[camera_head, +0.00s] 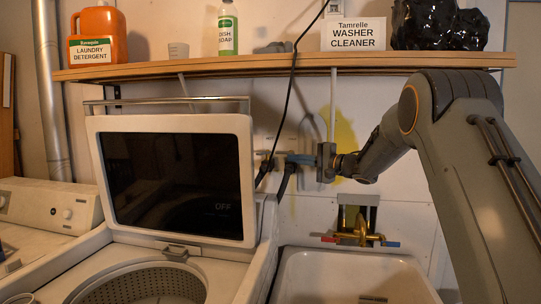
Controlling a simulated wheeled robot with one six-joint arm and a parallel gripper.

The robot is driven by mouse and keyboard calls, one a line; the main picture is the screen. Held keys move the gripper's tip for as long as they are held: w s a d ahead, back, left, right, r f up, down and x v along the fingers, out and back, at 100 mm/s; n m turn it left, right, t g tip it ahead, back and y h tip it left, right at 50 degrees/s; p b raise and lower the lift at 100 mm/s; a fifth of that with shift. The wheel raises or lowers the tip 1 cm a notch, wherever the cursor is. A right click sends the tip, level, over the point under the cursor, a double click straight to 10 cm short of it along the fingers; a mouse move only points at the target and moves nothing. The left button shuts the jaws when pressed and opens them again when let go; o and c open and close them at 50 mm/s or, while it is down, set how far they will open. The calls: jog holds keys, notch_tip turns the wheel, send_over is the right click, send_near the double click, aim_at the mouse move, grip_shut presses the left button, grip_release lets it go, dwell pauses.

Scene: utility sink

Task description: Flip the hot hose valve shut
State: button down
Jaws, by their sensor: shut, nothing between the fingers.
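Two hose valves sit on the wall behind the washer, right of its raised lid. The left valve (264,155) is small and partly crossed by a black cable; its lever's position is too small to make out. The right valve (299,158) shows a blue lever, with a black hose (285,182) hanging below it. My gripper (319,161) reaches in from the right, shut and empty, just right of the blue lever. I cannot tell whether it touches that lever. Its fingers look small and partly merge with the valve.
The open washer lid (180,180) stands left of the valves. A sink (350,277) with a brass faucet (360,236) with red and blue handles lies below. A white pipe (333,105) runs down behind my gripper.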

aim_at(263, 154)
jog(key=p+x, duration=0.3)
jog(key=x, duration=0.8)
jog(key=shift+w+a, duration=0.1)
jog(key=shift+a, duration=0.2)
jog(key=shift+f, duration=0.1)
jog(key=shift+a, duration=0.2)
